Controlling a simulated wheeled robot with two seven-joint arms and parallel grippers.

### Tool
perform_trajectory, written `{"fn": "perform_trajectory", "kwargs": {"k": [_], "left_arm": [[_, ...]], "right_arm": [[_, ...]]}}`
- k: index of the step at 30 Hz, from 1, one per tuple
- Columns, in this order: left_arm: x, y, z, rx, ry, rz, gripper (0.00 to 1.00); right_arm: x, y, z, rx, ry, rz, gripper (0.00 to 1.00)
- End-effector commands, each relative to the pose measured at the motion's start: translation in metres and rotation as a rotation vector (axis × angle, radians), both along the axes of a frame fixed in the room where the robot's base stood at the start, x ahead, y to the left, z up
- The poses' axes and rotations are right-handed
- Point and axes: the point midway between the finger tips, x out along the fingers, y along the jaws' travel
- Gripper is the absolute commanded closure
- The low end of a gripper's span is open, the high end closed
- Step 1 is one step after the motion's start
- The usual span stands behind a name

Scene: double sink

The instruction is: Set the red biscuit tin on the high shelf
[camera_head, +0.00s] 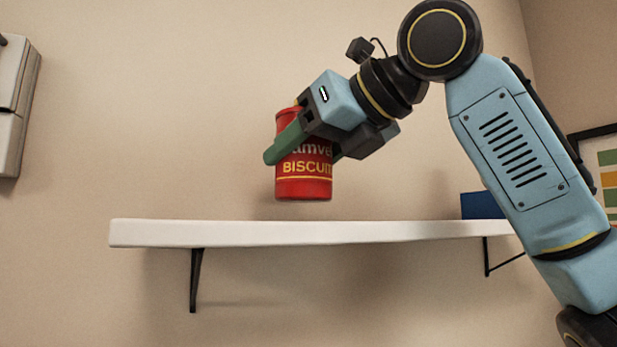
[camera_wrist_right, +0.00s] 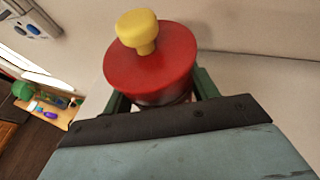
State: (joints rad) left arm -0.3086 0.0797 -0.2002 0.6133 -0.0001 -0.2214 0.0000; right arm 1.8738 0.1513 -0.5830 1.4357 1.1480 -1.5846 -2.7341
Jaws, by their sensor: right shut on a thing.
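The red biscuit tin (camera_head: 303,187) is upright, held in my right gripper (camera_head: 300,147) above the white high shelf (camera_head: 300,234). In the head view a gap shows between the tin's base and the shelf top. Part of the tin's label is hidden behind the green finger. In the right wrist view the tin's red lid (camera_wrist_right: 155,60) and yellow knob (camera_wrist_right: 138,30) show between the green fingers (camera_wrist_right: 160,97). My left gripper is not in view.
A blue box-like thing (camera_head: 478,205) stands at the shelf's right end, partly behind my right arm. The shelf's left and middle stretch looks clear. A pale cabinet (camera_head: 14,105) hangs at the far left. A framed picture (camera_head: 606,170) is at the right.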

Motion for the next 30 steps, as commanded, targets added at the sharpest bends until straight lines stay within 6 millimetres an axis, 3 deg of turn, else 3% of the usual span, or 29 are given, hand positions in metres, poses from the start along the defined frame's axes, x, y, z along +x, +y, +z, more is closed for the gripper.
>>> {"fn": "perform_trajectory", "kwargs": {"k": [3, 6, 17, 18, 21, 22, 30], "left_arm": [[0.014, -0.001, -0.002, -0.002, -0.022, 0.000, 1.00], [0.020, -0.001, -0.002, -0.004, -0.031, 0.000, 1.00], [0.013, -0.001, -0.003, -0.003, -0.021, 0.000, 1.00], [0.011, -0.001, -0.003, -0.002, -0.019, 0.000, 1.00], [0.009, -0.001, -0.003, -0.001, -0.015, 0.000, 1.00], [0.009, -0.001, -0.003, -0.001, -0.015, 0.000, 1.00], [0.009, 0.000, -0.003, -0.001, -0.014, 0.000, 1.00]], "right_arm": [[0.001, -0.001, -0.017, 0.002, -0.001, 0.000, 0.67], [0.000, -0.001, -0.021, 0.002, -0.002, -0.001, 0.67], [0.000, 0.000, -0.025, 0.002, -0.001, -0.001, 0.67], [0.000, 0.000, -0.025, 0.000, 0.000, -0.001, 0.36], [0.000, 0.000, -0.025, 0.000, 0.000, -0.001, 0.23], [0.000, 0.000, -0.025, 0.000, 0.000, -0.001, 0.20], [0.000, 0.000, -0.024, 0.000, 0.000, -0.001, 0.20]]}}
